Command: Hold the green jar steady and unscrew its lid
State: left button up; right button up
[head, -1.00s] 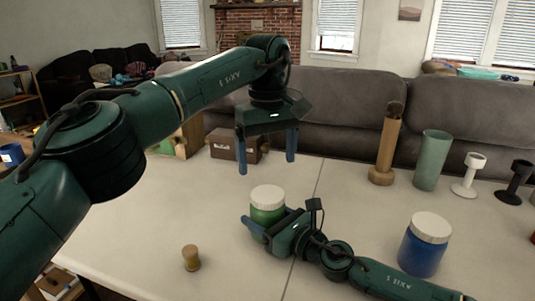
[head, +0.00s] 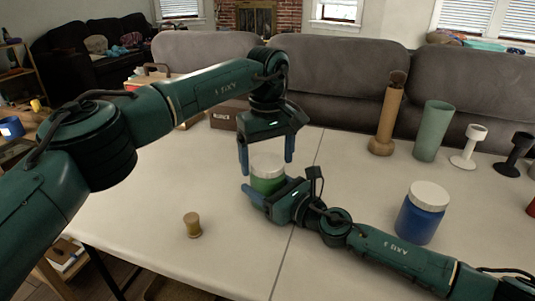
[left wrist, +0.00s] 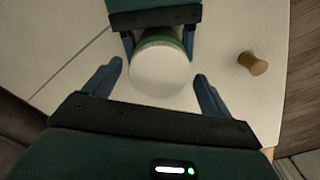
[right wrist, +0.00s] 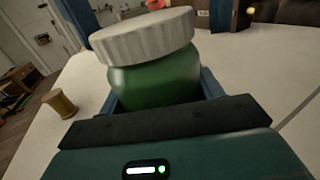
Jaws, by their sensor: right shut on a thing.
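The green jar (head: 266,184) stands upright on the white table with its ribbed white lid (head: 268,163) on. My right gripper (head: 262,192) is shut on the jar's body from the front right. In the right wrist view the green body (right wrist: 155,83) sits between the fingers, under the lid (right wrist: 143,36). My left gripper (head: 266,160) points down from above, open, with one finger on each side of the lid. In the left wrist view the lid (left wrist: 160,72) lies between and slightly beyond the open fingertips, with gaps on both sides.
A blue jar (head: 422,213) with a white lid stands to the right, near my right arm. A small wooden spool (head: 192,225) is at front left. A wooden cylinder (head: 387,120), a green cup (head: 432,131) and white (head: 468,148) and black (head: 513,155) holders line the back right.

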pick_arm(q)
jog(key=c, duration=0.9)
jog(key=n, duration=0.8)
jog(key=shift+n, duration=0.3)
jog(key=n, duration=0.8)
jog(key=shift+r, duration=0.1)
jog(key=n, duration=0.4)
jog(key=shift+n, duration=0.4)
jog(key=n, duration=1.4)
jog(key=shift+n, duration=0.3)
jog(key=shift+r, duration=0.15)
jog(key=shift+r, duration=1)
